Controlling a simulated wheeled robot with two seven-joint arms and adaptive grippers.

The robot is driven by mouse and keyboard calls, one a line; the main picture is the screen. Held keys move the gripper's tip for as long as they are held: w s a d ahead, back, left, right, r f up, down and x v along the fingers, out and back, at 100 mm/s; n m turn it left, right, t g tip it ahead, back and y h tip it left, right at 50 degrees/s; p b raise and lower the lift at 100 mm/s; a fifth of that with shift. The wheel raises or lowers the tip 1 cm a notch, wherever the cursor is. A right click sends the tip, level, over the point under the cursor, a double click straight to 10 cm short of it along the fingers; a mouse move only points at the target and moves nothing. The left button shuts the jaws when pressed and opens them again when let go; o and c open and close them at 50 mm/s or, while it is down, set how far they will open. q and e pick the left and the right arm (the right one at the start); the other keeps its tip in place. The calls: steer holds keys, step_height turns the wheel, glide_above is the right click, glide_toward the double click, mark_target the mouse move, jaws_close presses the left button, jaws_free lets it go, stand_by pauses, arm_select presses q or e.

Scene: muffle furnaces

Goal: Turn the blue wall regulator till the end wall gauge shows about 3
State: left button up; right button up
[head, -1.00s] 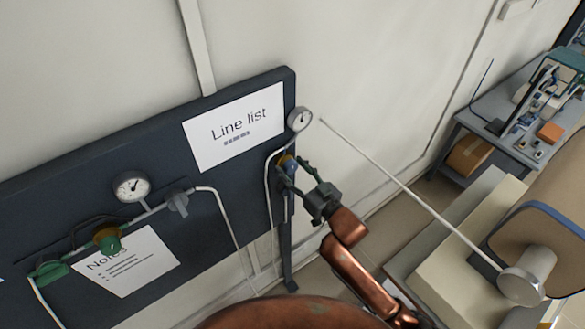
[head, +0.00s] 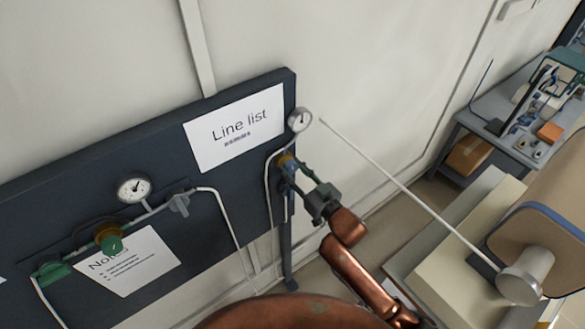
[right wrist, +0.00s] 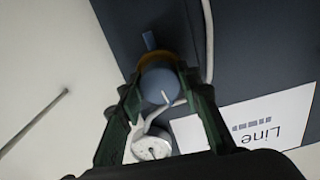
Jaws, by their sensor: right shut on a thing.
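The blue wall regulator (right wrist: 158,84) is a round blue knob with a pale pointer mark, in front of a brass-coloured collar. It sits at the right end of the dark panel, and in the head view my fingers mostly cover it. My right gripper (head: 292,173) is shut on the knob, one dark green finger on each side in the right wrist view. The end wall gauge (head: 299,119) is a small white dial just above the regulator. It also shows in the right wrist view (right wrist: 152,148); its numbers are too small to read. My left gripper is not in view.
The dark panel (head: 60,205) carries a "Line list" sheet (head: 235,128), a second gauge (head: 134,188), a green-knobbed regulator (head: 111,242) and thin pipes. A pale rod (head: 400,185) crosses to the right of my gripper. A grey bench (head: 480,125) stands at the far right.

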steer(key=o, duration=1.2)
steer(key=shift+c, duration=0.2)
steer(key=shift+s+d, duration=0.1)
steer(key=v, duration=1.1)
steer(key=shift+s+d, duration=0.2)
steer(key=shift+s, duration=0.15)
